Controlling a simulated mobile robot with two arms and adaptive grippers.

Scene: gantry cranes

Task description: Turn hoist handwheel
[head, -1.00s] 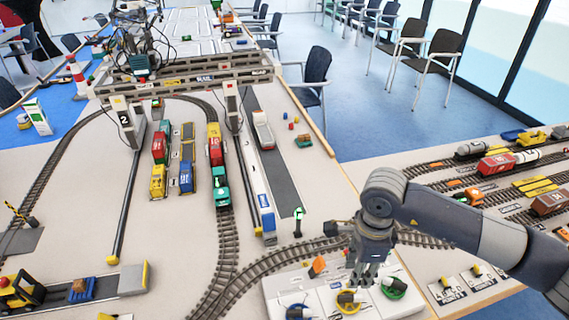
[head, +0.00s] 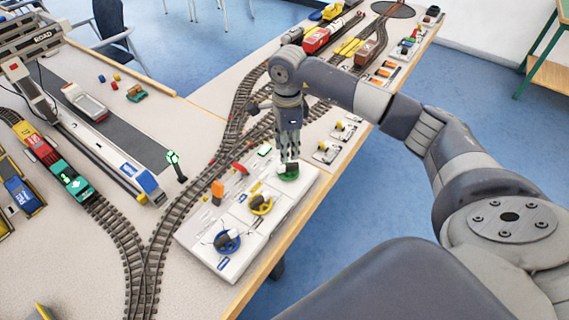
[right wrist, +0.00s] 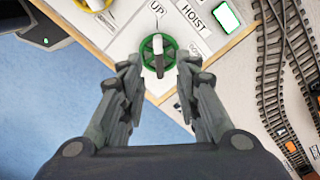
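A white control panel (head: 232,232) lies on the table's front edge and carries a blue handwheel (head: 227,242), a yellow handwheel (head: 261,204) and a green handwheel (head: 288,176). In the right wrist view the green wheel (right wrist: 145,50) lies beside the printed words HOIST and UP. My right gripper (head: 289,156) points down over the green wheel and partly hides it in the head view. In the right wrist view its fingers (right wrist: 158,70) are apart, with the wheel ahead between them. I cannot tell whether they touch it. My left gripper is not in view.
Curved model track (head: 180,215) runs behind the panel, with a green-lit signal post (head: 174,165) beside it. A road crane leg (head: 35,95) and train wagons (head: 62,172) are at left.

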